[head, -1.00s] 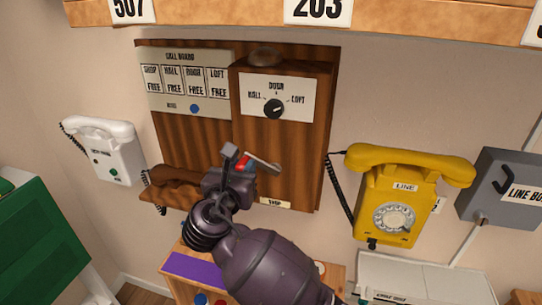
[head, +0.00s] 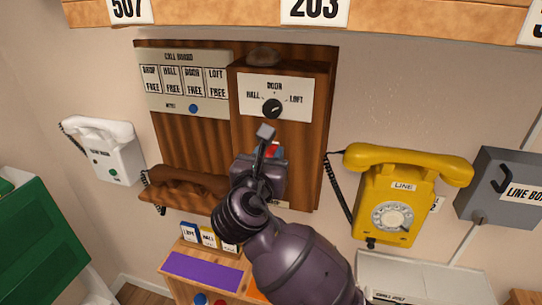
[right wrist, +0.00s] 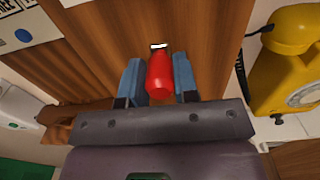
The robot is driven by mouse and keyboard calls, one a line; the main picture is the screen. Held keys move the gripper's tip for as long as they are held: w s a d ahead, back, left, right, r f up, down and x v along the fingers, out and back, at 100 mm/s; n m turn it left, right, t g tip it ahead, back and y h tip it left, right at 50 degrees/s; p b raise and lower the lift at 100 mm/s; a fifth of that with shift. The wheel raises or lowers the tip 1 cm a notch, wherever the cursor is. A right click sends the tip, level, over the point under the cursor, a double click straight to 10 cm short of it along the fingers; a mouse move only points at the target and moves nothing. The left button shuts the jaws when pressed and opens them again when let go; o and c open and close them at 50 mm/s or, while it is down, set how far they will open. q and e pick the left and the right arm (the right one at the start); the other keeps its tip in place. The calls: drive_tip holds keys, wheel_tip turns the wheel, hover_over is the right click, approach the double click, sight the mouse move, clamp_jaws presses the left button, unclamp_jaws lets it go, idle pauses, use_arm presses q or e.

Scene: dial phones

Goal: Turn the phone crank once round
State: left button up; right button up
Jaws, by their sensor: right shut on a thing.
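The wooden wall phone (head: 180,130) carries the crank on the lower right of its box. The crank's red handle (right wrist: 160,76) lies between the two blue-grey fingers of my right gripper (right wrist: 159,84) in the right wrist view. The gripper is shut on this handle. In the head view only a small red part (head: 274,150) shows beside the finger, and my right gripper (head: 270,146) hides most of the crank. A small pale metal piece shows beyond the handle in the wrist view. The brown handset (head: 185,180) rests at the phone's lower left. My left gripper is out of view.
A yellow dial phone (head: 395,195) hangs close on the right, with a grey line box (head: 500,190) beyond. A white phone (head: 105,150) hangs at left. A selector knob (head: 273,108) sits above the crank. A low wooden stand (head: 180,254) is below.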

drive_tip(key=o, duration=0.6)
drive_tip(key=shift+o, duration=0.2)
drive_tip(key=v, duration=0.7)
idle(0.3)
